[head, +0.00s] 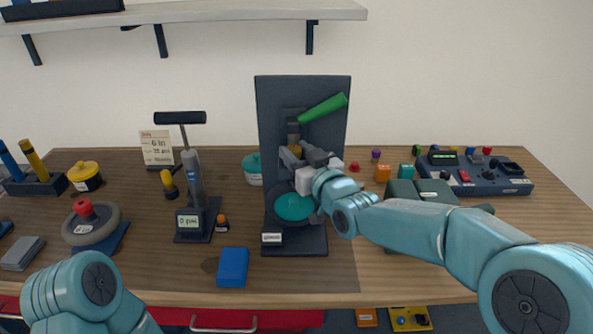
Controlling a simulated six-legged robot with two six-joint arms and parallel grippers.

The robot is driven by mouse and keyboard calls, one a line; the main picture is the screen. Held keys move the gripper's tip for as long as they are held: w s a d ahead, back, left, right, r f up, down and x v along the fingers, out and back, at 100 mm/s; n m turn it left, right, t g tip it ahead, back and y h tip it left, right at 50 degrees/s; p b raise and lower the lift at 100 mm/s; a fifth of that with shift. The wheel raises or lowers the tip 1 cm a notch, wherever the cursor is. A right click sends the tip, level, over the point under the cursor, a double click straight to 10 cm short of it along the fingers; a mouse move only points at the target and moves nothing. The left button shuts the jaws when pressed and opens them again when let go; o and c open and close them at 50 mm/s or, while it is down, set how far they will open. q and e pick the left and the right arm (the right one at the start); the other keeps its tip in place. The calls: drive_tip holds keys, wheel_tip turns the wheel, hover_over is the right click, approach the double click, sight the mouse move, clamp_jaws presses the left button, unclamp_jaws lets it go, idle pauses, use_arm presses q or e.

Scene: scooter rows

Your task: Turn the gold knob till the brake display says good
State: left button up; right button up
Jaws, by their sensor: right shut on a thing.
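A dark upright stand (267,115) rises in the middle of the bench, with a green lever (322,108) sticking out up and to the right. A small patch of gold, which looks like the gold knob (294,151), shows below the lever. My right gripper (291,158) is at that spot, shut on the gold knob and hiding most of it. A teal disc (294,207) sits lower on the stand. A small white display or label (271,238) is on the stand's base; its text is too small to read surely. Only part of my left arm shows, at the lower left.
A pump (193,180) with a "0 psi" display stands left of the stand. A blue block (232,267) lies in front. A console (475,176) with a green-lit screen is at the back right. A wheel (90,222) and a yellow pot (85,176) are at left.

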drive_tip(key=shift+w+r+n+g+y, duration=0.15)
drive_tip(key=shift+n+g+y, duration=0.3)
drive_tip(key=shift+y, duration=0.25)
drive_tip(key=shift+d, duration=0.1)
drive_tip(key=shift+n, duration=0.25)
drive_tip(key=o, duration=1.1)
drive_tip(key=shift+c, duration=0.2)
drive_tip(key=shift+s+d+f, duration=0.2)
drive_tip(key=shift+s+d, duration=0.05)
drive_tip(key=shift+s, duration=0.2)
drive_tip(key=b+v, duration=0.3)
drive_tip(key=v, duration=1.2)
drive_tip(key=shift+d, duration=0.25)
